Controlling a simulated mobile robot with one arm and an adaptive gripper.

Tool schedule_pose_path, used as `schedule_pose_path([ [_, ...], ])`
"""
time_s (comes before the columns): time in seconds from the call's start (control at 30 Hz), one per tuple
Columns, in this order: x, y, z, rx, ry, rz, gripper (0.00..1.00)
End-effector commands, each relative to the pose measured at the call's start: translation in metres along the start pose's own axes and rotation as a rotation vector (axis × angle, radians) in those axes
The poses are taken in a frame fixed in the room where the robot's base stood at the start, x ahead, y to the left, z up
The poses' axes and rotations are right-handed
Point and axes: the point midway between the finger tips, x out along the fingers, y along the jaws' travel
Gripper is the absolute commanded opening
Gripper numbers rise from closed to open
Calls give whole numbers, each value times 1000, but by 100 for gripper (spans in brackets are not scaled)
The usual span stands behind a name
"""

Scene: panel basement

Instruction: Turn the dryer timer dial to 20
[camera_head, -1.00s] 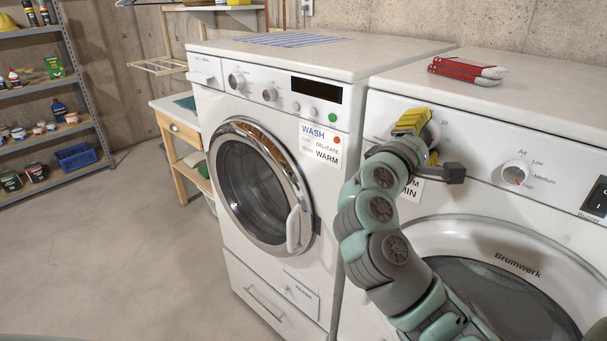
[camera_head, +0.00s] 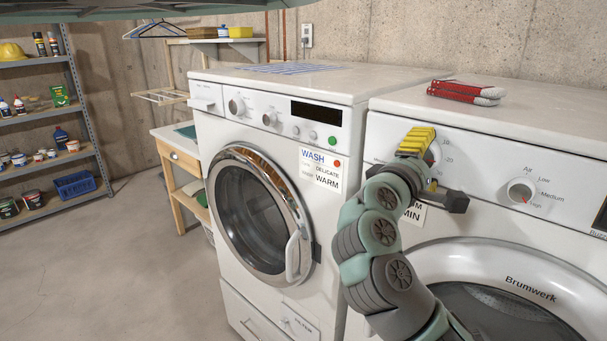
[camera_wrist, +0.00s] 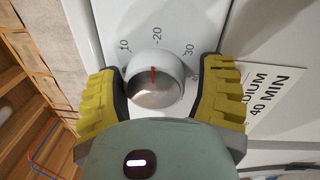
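The dryer timer dial (camera_wrist: 155,80) is a round white and chrome knob with a red mark, on the dryer's panel. In the wrist view the red mark points up, roughly toward the printed 20 (camera_wrist: 158,35); 10 is to its left and 30 to its right. My gripper (camera_wrist: 159,68) has one yellow finger on each side of the dial, with a visible gap on both sides, so it is open around it. In the head view my gripper (camera_head: 420,158) is at the dial and partly covers it. The dryer (camera_head: 480,225) is white.
A second dryer knob (camera_head: 520,191) for heat and a dark switch are to the right on the panel. A label reading MEDIUM 40 MIN (camera_wrist: 268,92) is beside the right finger. The washer (camera_head: 345,200) stands at the left.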

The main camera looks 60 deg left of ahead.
Motion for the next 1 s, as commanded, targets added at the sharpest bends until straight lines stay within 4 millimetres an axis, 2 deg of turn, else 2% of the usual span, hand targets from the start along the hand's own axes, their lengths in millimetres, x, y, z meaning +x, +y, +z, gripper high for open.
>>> schedule_pose_path([
  [0.03, 0, 1, 0, 1, -1, 3, 75],
  [0.2, 0, 3, 0, 3, -1, 7, 92],
  [0.57, -7, 5, -1, 4, 3, 14, 92],
  [0.67, -20, 6, -2, 5, 6, 17, 92],
  [1.0, -87, 4, -3, 3, 12, 16, 92],
])
